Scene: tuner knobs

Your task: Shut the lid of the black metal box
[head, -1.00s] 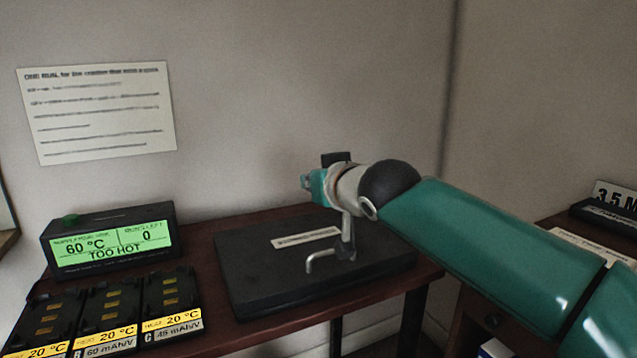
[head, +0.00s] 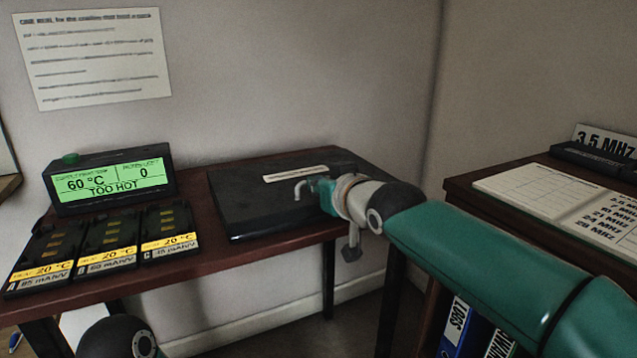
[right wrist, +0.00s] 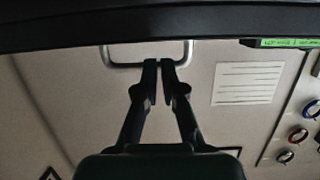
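The black metal box (head: 250,205) lies on the brown desk. It looks flat, with a pale label (head: 295,173) on top; I cannot tell whether a small gap is left under its lid. A metal handle (head: 300,186) shows near its front, partly behind my right wrist. In the right wrist view the handle (right wrist: 108,58) is a metal loop below a dark band. My right gripper (right wrist: 159,64) has its two fingers close together, tips overlapping the loop's bar in the picture; contact is unclear. In the head view its fingers cannot be made out clearly. My left gripper is out of view.
A display (head: 110,182) reading 60 °C and TOO HOT stands left of the box. Several black battery-like modules (head: 105,240) lie in front of it. A second desk (head: 480,185) with papers is at the right. A paper notice (head: 95,60) hangs on the wall.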

